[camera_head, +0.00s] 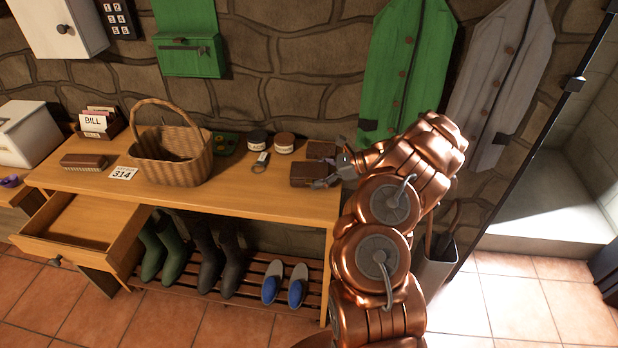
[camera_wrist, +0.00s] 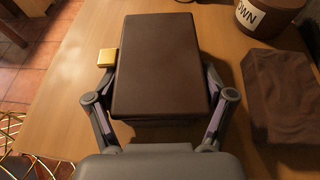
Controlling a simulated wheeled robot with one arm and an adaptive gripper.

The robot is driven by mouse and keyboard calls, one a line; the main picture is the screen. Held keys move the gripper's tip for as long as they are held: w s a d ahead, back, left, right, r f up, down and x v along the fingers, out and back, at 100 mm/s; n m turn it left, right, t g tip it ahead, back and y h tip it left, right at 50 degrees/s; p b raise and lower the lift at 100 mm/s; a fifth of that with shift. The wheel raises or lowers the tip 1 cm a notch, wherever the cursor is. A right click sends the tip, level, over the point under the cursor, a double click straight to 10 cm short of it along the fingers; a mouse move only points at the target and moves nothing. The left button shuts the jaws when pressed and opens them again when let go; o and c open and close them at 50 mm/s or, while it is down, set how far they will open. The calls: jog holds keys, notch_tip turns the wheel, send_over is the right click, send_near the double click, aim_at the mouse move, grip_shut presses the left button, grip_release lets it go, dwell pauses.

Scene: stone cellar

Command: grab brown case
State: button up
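The brown case (camera_head: 304,173) is a dark brown flat box at the right end of the wooden table. In the wrist view the case (camera_wrist: 160,62) fills the middle, with a brass-coloured piece at its left edge. My gripper (camera_head: 331,171) reaches it from the right. In the wrist view my gripper (camera_wrist: 160,78) has one finger on each long side of the case. The fingertips are partly hidden by its edges, so I cannot tell whether both press on it. I see no clear gap under the case.
A brown leather-like piece (camera_wrist: 283,95) lies close to the case's right in the wrist view. Round tins (camera_head: 284,142), keys (camera_head: 261,161) and a wicker basket (camera_head: 172,155) stand further left. A drawer (camera_head: 80,220) is open. The stone wall is behind.

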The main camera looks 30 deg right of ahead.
jog(key=c, duration=0.6)
jog(key=shift+r, duration=0.15)
